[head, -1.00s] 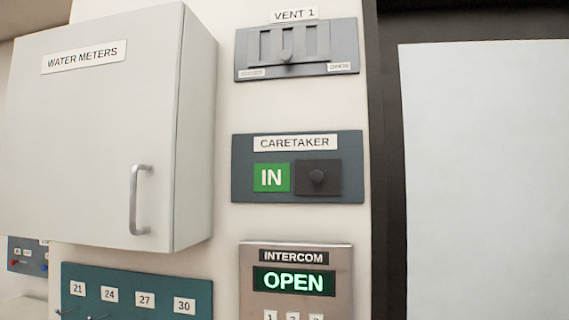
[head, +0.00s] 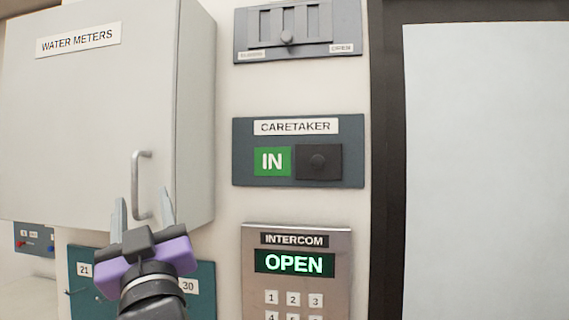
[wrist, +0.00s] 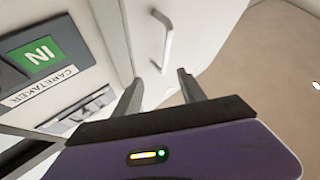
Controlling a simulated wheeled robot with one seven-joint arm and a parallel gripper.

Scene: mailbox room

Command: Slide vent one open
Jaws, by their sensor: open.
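Vent one (head: 297,30) is a grey panel at the top of the head view, its VENT 1 label cut off by the frame edge. Its slider knob (head: 286,38) sits near the middle of the panel, below several slots. A small label is at each lower corner; the right one (head: 341,48) seems to read OPEN. My gripper (head: 142,206) is open and empty, low and left of the vent, in front of the water meters cabinet.
The water meters cabinet (head: 90,110) with a bar handle (head: 140,185) juts out at left. The caretaker panel (head: 298,180) is below the vent, and the intercom (head: 297,270) is lower. A numbered key board (head: 203,290) is behind my gripper. A dark door frame stands right.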

